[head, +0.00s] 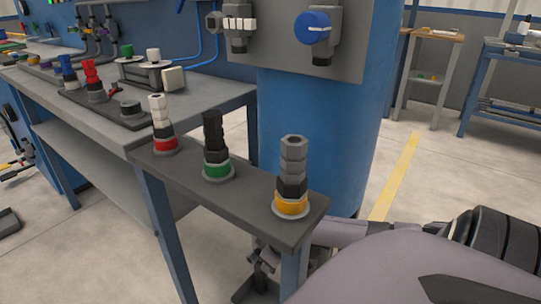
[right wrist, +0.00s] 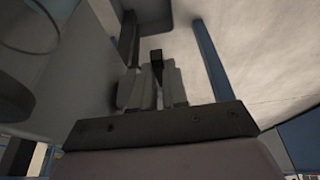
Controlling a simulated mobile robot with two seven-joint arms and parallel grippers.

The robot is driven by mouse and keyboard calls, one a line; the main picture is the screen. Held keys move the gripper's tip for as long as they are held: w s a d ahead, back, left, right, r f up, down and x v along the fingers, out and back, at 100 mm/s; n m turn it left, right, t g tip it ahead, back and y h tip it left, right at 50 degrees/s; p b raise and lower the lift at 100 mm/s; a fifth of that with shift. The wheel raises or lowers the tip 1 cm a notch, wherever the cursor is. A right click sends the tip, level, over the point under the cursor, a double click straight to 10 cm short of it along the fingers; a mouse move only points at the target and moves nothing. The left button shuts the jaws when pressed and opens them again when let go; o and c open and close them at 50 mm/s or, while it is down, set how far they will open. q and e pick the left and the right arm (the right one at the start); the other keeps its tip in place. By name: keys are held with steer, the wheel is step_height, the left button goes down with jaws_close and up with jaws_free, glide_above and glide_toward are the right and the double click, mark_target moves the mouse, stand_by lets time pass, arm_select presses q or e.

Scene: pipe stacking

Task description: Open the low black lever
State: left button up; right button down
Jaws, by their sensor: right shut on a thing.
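The low black lever (right wrist: 156,56) shows in the right wrist view as a short dark piece with a blocky end. It sits between the two grey fingers of my right gripper (right wrist: 158,88), which is shut on it. In the head view my right gripper (head: 262,262) is low, under the front end of the narrow dark table and beside its blue leg. The table's edge and leg partly hide it there, and I cannot make out the lever in that view. My left gripper is in neither view.
The narrow table (head: 253,199) carries stacks with red, green (head: 216,171) and orange (head: 291,205) bands. A large blue cylinder (head: 318,120) stands behind it. A workbench (head: 70,100) is at the left. Open floor with a yellow line (head: 397,175) lies to the right.

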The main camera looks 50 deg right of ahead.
steer(key=r+g+p, duration=0.1)
steer(key=p, duration=0.1)
steer(key=w+r+g+p, duration=0.1)
steer(key=g+p, duration=0.1)
steer(key=p, duration=0.1)
steer(key=shift+w+a+r, duration=0.1)
steer(key=shift+w+r+g+p, duration=0.1)
steer(key=shift+w+g+p, duration=0.15)
steer(key=shift+g+p, duration=0.4)
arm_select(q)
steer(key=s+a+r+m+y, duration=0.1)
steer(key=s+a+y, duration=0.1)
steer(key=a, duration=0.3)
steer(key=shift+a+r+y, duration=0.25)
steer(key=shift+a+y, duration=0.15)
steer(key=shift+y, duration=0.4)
arm_select(e)
steer(key=shift+w+r+g+h, duration=0.2)
steer(key=shift+w+g+h, duration=0.15)
steer(key=shift+g, duration=0.5)
steer(key=c, duration=1.1)
jaws_free()
steer(key=shift+c, duration=0.2)
steer(key=shift+w+r, duration=0.1)
